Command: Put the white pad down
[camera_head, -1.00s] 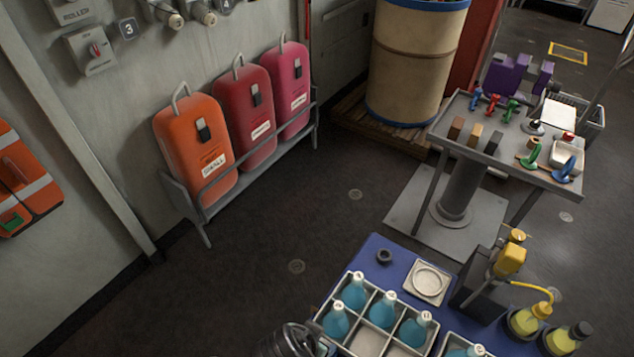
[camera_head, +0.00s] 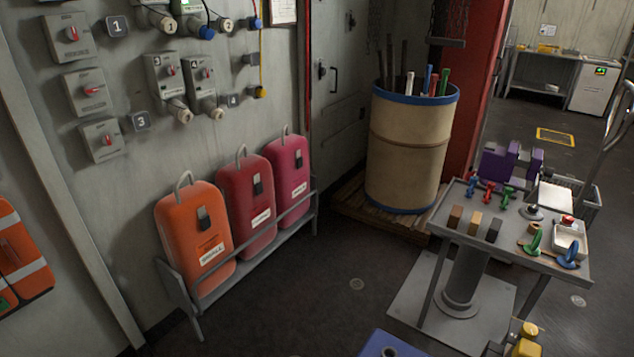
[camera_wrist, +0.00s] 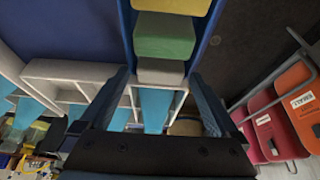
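In the wrist view a pale grey-white pad (camera_wrist: 160,72) shows between the tips of my gripper (camera_wrist: 160,78). The two dark fingers stand apart on either side of the pad. I cannot tell whether they press on it or whether it rests between the blue walls. My gripper is not in the head view.
The blue table's corner (camera_head: 378,343) shows low in the head view. Orange (camera_head: 197,240) and red cases stand against the wall. A drum (camera_head: 408,150) stands on a pallet. Floor between them is clear.

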